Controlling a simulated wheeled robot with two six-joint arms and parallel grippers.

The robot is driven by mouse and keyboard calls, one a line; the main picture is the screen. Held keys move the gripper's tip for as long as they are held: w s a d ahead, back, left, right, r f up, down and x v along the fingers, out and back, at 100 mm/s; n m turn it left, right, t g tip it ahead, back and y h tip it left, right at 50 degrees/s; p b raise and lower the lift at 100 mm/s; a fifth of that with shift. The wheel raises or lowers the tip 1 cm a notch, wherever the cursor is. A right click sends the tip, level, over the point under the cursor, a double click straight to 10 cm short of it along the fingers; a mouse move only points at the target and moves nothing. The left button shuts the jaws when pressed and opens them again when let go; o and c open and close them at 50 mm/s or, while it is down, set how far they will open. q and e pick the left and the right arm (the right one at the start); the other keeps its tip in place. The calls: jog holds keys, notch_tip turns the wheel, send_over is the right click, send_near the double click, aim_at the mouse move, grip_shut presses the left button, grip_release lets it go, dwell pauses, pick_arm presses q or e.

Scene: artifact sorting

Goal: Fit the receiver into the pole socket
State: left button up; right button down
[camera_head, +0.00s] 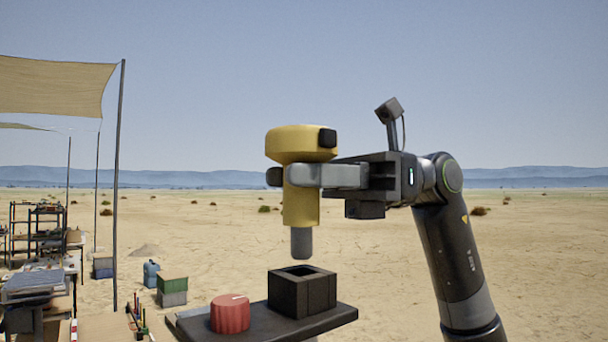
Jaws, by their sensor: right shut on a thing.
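The receiver (301,205) is yellow with a wide round head, a narrower body and a grey peg at its lower end. My right gripper (292,176) is shut on its body just below the head and holds it upright. The pole socket (302,293) is a black square block with a square opening on top, standing on a dark plate (270,327). The grey peg hangs above the socket opening, a small gap apart, and looks roughly in line with it. My left gripper is not in view.
A red knob (230,314) with a white mark sits on the plate left of the socket. Further left are a canopy pole (118,190), green-topped boxes (172,290), a blue can (151,273) and shelves (38,230). Open sand lies behind.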

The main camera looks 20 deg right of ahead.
aim_at(305, 219)
jog(key=shift+f+b, duration=1.6)
jog(key=shift+f, duration=0.45)
dwell(0.4)
jog(key=c, duration=0.9)
grip_release()
jog(key=shift+w+d+b, duration=0.5)
jog(key=shift+d+b, duration=0.15)
jog(key=shift+d, duration=2.2)
jog(key=shift+w+d+b, duration=0.55)
jog(key=shift+d+b, duration=0.15)
jog(key=shift+d, duration=2.2)
jog(key=shift+w+d+b, duration=0.5)
jog(key=shift+d+b, duration=0.15)
jog(key=shift+d, duration=2.2)
